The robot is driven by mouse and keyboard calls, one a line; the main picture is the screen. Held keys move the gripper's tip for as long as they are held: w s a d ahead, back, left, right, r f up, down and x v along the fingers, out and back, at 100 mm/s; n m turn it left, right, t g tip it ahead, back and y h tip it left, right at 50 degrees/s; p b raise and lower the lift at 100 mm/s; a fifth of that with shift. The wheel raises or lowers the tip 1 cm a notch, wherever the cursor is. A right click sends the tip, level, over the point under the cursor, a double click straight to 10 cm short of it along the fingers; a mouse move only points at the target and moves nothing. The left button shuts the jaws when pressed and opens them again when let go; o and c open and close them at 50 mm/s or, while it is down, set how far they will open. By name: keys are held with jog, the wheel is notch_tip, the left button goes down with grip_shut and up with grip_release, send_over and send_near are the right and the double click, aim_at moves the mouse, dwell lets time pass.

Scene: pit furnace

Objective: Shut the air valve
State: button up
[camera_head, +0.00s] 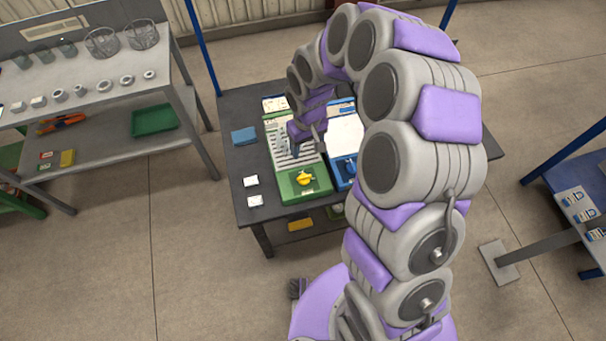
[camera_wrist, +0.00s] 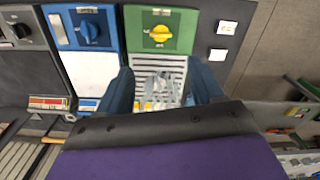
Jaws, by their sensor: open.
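A yellow knob (camera_head: 304,179) sits on a green panel (camera_head: 287,188) at the table's near edge; the knob also shows in the wrist view (camera_wrist: 159,33). Right of it in the head view is a blue panel (camera_head: 341,184), partly hidden by my arm. Its blue knob (camera_wrist: 90,31) shows clearly in the wrist view. No label naming the air valve is legible. My gripper (camera_head: 311,140) is over the green panel's slatted part; in the wrist view the open fingers (camera_wrist: 164,76) straddle that part, apart from both knobs. Blurry silvery shapes (camera_wrist: 160,88) show between the fingers.
A grey panel with a dark knob (camera_wrist: 24,30) stands beside the blue one. White cards (camera_head: 254,201) and a blue item (camera_head: 243,136) lie left on the dark table (camera_head: 231,111). A shelf (camera_head: 96,98) with baskets stands left. Floor between is clear.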

aim_at(303, 175)
jog(key=f+b, duration=0.1)
jog(key=f, duration=0.5)
jog(key=w+f, duration=0.1)
jog(key=f, duration=0.6)
jog(key=a+f+b, duration=0.1)
jog(key=f, duration=0.6)
jog(key=shift+w+f+b, duration=0.25)
jog(key=shift+b, duration=0.1)
jog(key=shift+c, duration=0.4)
jog(key=c, duration=0.7)
